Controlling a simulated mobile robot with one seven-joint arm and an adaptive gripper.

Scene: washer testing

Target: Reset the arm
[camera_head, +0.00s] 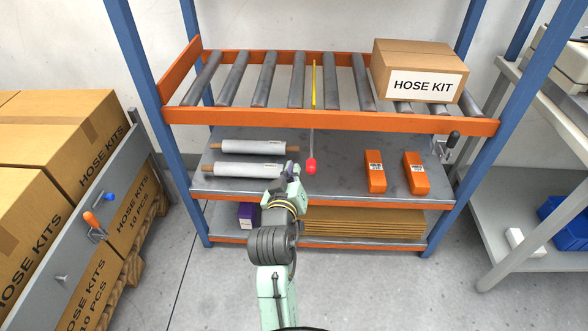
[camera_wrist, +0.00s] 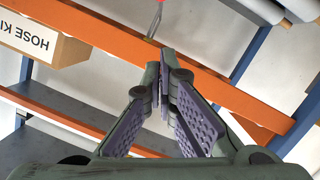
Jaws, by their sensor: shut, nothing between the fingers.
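My arm reaches up from the bottom middle of the head view toward the rack. My gripper (camera_head: 292,172) is small there and partly hidden by my own wrist. In the wrist view my gripper (camera_wrist: 164,68) has its two fingers together at the tips, with nothing between them. The fingertips show against the orange beam (camera_wrist: 105,42) of the rack; I cannot tell how far apart they are.
A red knob (camera_head: 311,166) on a thin rod is right of my gripper. The roller shelf above bears a HOSE KIT box (camera_head: 423,84). White rolls (camera_head: 240,170) lie left, orange boxes (camera_head: 375,171) right, on the middle shelf. Floor in front is clear.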

